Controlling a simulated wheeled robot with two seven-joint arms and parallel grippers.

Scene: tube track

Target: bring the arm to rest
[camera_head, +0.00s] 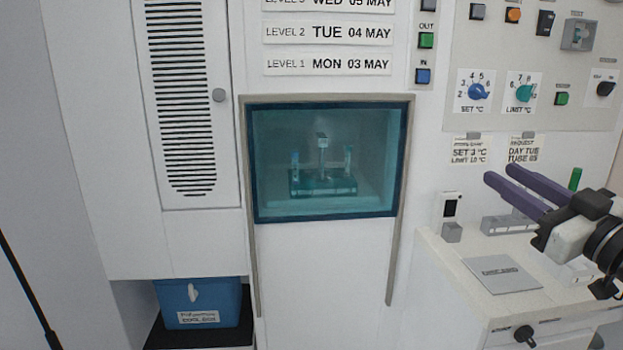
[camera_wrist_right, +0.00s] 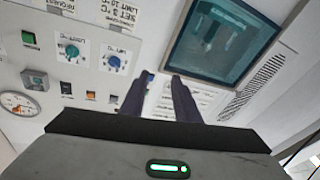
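My right gripper (camera_head: 501,173) reaches in from the right in the camera_head view, above the counter at the right. Its two purple fingers are parted with a gap between them, and nothing shows in the gap. In the camera_wrist_right view the gripper (camera_wrist_right: 161,76) also appears open and empty, with the wall panel beyond its fingertips. My left gripper is in neither view.
A teal window (camera_head: 375,165) shows a rack (camera_head: 323,185) with tubes behind it. The counter holds a DISCARD plate (camera_head: 501,274) and a grey block (camera_head: 508,224). A green upright piece (camera_head: 575,179) stands near my right gripper. A blue cool box (camera_head: 200,300) sits lower left.

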